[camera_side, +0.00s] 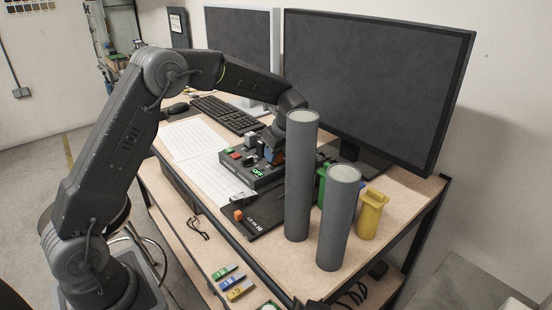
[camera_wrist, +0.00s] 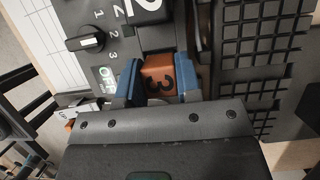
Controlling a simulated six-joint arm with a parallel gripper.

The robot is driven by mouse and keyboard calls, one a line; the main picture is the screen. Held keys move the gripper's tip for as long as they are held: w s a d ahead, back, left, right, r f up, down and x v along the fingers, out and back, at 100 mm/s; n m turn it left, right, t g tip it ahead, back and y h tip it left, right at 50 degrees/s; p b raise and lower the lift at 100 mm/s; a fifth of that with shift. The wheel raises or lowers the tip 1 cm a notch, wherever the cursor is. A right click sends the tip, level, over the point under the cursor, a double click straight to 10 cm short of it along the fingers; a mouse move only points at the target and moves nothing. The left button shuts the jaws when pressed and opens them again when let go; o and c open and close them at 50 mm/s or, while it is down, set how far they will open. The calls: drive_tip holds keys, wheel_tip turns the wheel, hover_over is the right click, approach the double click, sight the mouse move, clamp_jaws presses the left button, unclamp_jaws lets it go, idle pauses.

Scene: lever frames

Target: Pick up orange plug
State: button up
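In the side view my gripper (camera_side: 274,152) is low over the black control panel (camera_side: 262,181), and the plug is mostly hidden there. I cannot tell whether the plug is seated in the panel or lifted from it.
Two tall grey cylinders (camera_side: 301,180) (camera_side: 339,220) stand in front, to the right of the panel. A yellow object (camera_side: 371,214) and a green object (camera_side: 322,187) stand behind them. A monitor (camera_side: 375,80) and a keyboard (camera_side: 226,114) are behind. A small orange block (camera_side: 238,215) sits on a dark mat.

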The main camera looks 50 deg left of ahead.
drive_tip(key=c, duration=0.3)
drive_tip(key=shift+r, duration=0.15)
drive_tip(key=shift+c, duration=0.2)
drive_tip(key=shift+r, duration=0.55)
wheel_tip(320, 180, up, 3)
drive_tip(key=shift+f, duration=0.15)
drive_tip(key=s+a+r, duration=0.7)
drive_tip(key=a+r, duration=0.1)
drive_tip(key=r, duration=0.1)
drive_tip(key=shift+s+a, duration=0.35)
drive_tip(key=shift+a, duration=0.1)
